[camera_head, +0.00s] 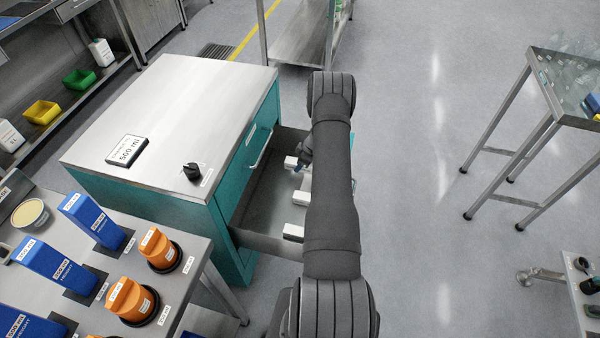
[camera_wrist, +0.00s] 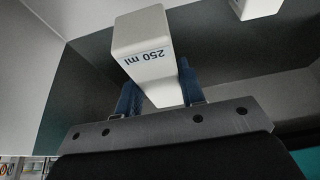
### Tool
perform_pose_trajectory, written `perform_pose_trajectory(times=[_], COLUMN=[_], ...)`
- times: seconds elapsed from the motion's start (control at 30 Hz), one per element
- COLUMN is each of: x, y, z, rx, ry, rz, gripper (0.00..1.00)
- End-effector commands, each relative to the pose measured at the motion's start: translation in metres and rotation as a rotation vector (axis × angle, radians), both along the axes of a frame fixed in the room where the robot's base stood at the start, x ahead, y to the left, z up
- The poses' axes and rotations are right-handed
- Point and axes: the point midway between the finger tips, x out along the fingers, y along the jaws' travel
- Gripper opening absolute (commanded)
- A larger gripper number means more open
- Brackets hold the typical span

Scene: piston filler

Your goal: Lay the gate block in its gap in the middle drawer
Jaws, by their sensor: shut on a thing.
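My gripper (camera_wrist: 160,88) has blue fingers, one on each side of a white block marked "250 ml" (camera_wrist: 143,42) in the wrist view, and is shut on it. In the head view my gripper (camera_head: 304,161) shows partly beside my arm, over the open drawer (camera_head: 262,200) of the teal cabinet. A white block (camera_head: 291,162) is at its fingers there. Two more white blocks, a middle one (camera_head: 300,197) and a near one (camera_head: 293,232), show in the drawer. My arm hides the drawer's right part. I cannot tell whether the held block touches the drawer floor.
The cabinet top (camera_head: 170,110) carries a "500 ml" sign (camera_head: 127,150) and a black knob (camera_head: 192,171). A bench at lower left holds blue boxes (camera_head: 92,220) and orange knobs (camera_head: 160,250).

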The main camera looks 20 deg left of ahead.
Motion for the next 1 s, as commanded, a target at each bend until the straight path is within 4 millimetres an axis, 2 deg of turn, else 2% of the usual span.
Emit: perform_pose_trajectory(times=[0.1, 0.27, 0.5, 0.87, 0.9, 1.0], x=[0.000, 0.000, 0.000, 0.000, 0.000, 0.000], y=[0.000, 0.000, 0.000, 0.000, 0.000, 0.000], z=[-0.013, -0.022, -0.051, -0.055, -0.056, -0.055], rx=[0.000, 0.000, 0.000, 0.000, 0.000, -0.001], ry=[0.000, -0.001, -0.001, -0.001, -0.001, -0.001], rz=[-0.001, -0.001, -0.001, -0.003, -0.003, -0.003], gripper=[0.07, 0.07, 0.07, 0.07, 0.40, 0.58])
